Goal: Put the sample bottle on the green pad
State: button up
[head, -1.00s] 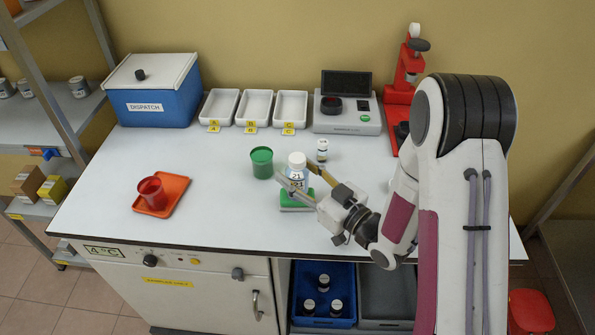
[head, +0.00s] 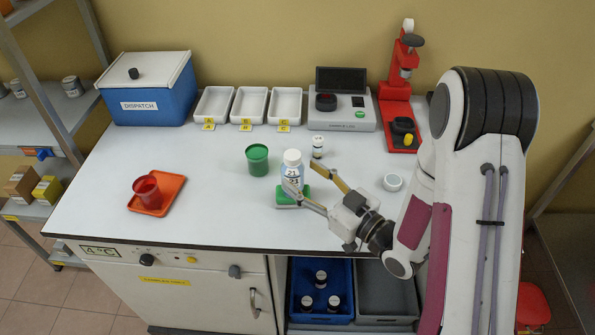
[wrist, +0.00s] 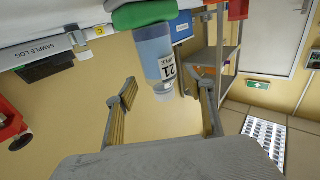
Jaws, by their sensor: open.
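The sample bottle (head: 292,172) is translucent blue with a white cap and a label reading 21. It stands upright on the green pad (head: 284,204), near the table's front. The wrist view shows the bottle (wrist: 155,50) upside down in the picture, its base against the green pad (wrist: 146,13). My gripper (head: 311,181) is open and to the right of the bottle. In the wrist view, the fingertips (wrist: 164,86) are spread either side of the bottle's cap end, with visible gaps. One finger partly hides the pad in the head view.
A green cup (head: 257,160) stands left of the bottle, and a small white-capped vial (head: 318,147) just behind it. A red cup on an orange tray (head: 178,202) is left. The left-centre table is clear.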

aim_at(302, 175)
jog(key=shift+v, duration=1.6)
jog(key=shift+w, duration=0.15)
jog(key=w+d+r+m+h, duration=0.1)
jog(key=w+d+r+h, duration=0.25)
jog(key=d+h, duration=0.5)
jog(key=s+d+r+m+g+h, duration=0.25)
jog(key=s+d+r+h, duration=0.2)
jog(key=d, duration=0.25)
jog(key=s+r+m+g, duration=0.2)
jog(key=s+m, duration=0.1)
jog(key=s, duration=0.9)
jog(key=s+r+m+g, duration=0.2)
jog(key=s+m, duration=0.1)
jog(key=s, duration=0.9)
jog(key=shift+r, duration=0.4)
